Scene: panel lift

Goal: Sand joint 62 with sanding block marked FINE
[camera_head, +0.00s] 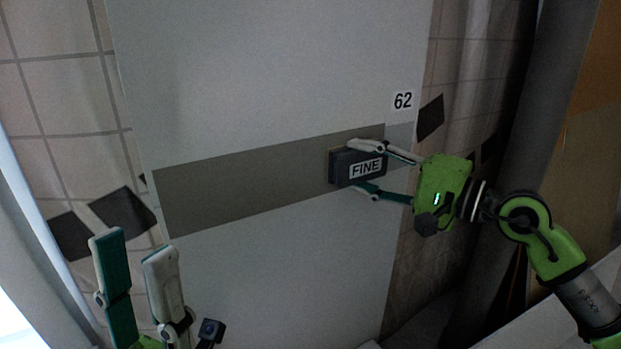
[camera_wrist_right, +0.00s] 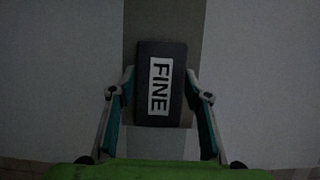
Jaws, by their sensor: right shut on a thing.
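A dark sanding block (camera_head: 341,169) with a white FINE label is held by my right gripper (camera_head: 362,168), with one finger above it and one below. It lies against or very near the panel, over the right part of the joint strip; exact contact cannot be told. The strip, joint 62 (camera_head: 240,191), is a grey-brown band across the pale panel, lighter at its right end. The number 62 (camera_head: 403,100) is above that end. In the right wrist view the block (camera_wrist_right: 144,60) sits between both fingers over the strip (camera_wrist_right: 134,20). My left gripper (camera_head: 138,262) is open and empty at lower left.
The pale panel (camera_head: 270,70) stands upright in front of a tiled wall (camera_head: 45,110) with dark diamond tiles. A dark grey post (camera_head: 560,70) and a brown board (camera_head: 600,90) stand at the right. Free room lies before the panel's left and middle.

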